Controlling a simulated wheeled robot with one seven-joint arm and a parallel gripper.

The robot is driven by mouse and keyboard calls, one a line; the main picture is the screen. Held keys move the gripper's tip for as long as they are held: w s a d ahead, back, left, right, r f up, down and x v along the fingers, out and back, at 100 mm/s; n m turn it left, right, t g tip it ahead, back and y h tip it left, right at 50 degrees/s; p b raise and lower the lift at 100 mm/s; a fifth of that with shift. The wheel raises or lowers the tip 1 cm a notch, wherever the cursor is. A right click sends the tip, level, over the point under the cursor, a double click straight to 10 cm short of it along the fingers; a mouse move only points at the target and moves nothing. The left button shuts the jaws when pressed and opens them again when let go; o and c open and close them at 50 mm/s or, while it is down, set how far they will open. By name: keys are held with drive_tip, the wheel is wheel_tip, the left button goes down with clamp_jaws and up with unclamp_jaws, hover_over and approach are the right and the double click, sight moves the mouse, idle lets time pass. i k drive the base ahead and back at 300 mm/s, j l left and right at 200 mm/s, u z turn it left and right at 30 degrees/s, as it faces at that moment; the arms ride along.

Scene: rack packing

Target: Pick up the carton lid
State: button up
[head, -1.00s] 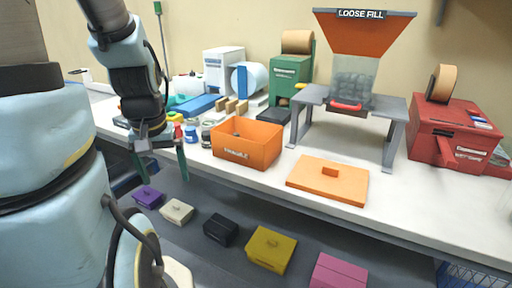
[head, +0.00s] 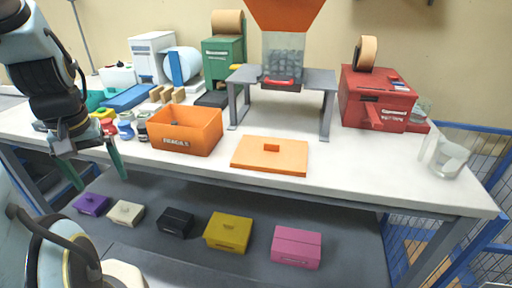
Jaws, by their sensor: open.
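The carton lid is a flat orange panel (head: 286,160) with a small raised block handle on top. It lies flat on the white bench top near the front edge. The open orange carton (head: 203,138), marked FRAGILE, stands just left of it, apart from the lid. Something small shows inside the carton but is too small to make out. My gripper (head: 97,180) is at the left, pointing down with its two green fingers apart and empty. It hangs in front of the bench's front edge, well left of the carton and lid.
A grey stand (head: 322,82) with the loose-fill hopper is behind the lid. A red tape dispenser (head: 362,97) and a clear cup (head: 450,160) are to the right. Several small jars stand left of the carton. Coloured boxes, including a pink one (head: 296,247), sit on the lower shelf.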

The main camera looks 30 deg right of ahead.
sight(277, 156)
drive_tip(key=k+l+u, duration=0.15)
drive_tip(key=l, duration=0.25)
drive_tip(key=k+l+u, duration=0.15)
drive_tip(key=l, duration=0.2)
drive_tip(key=k+l+u, duration=0.15)
drive_tip(key=l, duration=0.2)
drive_tip(key=k+l+u, duration=0.15)
drive_tip(key=l, duration=0.2)
